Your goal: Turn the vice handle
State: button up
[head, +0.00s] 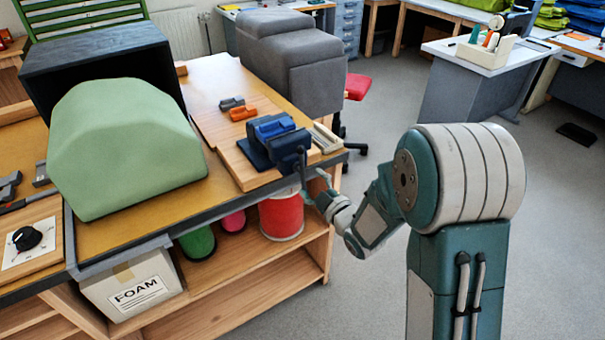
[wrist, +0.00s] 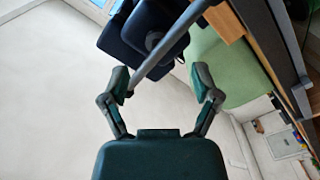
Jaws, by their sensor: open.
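The blue vice (head: 276,138) is mounted on a wooden board at the right end of the bench. Its dark front jaw (wrist: 150,32) shows at the top of the wrist view. The vice handle (wrist: 168,50) is a grey bar slanting across that view, its lower end close to my left finger. My gripper (wrist: 163,82) is open, with the bar crossing the space between its fingers and not clamped. In the head view, my gripper (head: 316,188) is just below and in front of the vice, partly hidden by my wrist.
A large green block (head: 125,150) sits on the bench to the left. Small grey and orange clamps (head: 241,113) lie behind the vice. A red spool (head: 281,215) and a FOAM box (head: 135,290) are on the shelf below. The floor to the right is open.

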jog(key=v, duration=0.6)
jog(key=shift+s, duration=0.15)
jog(key=shift+d+f, duration=0.1)
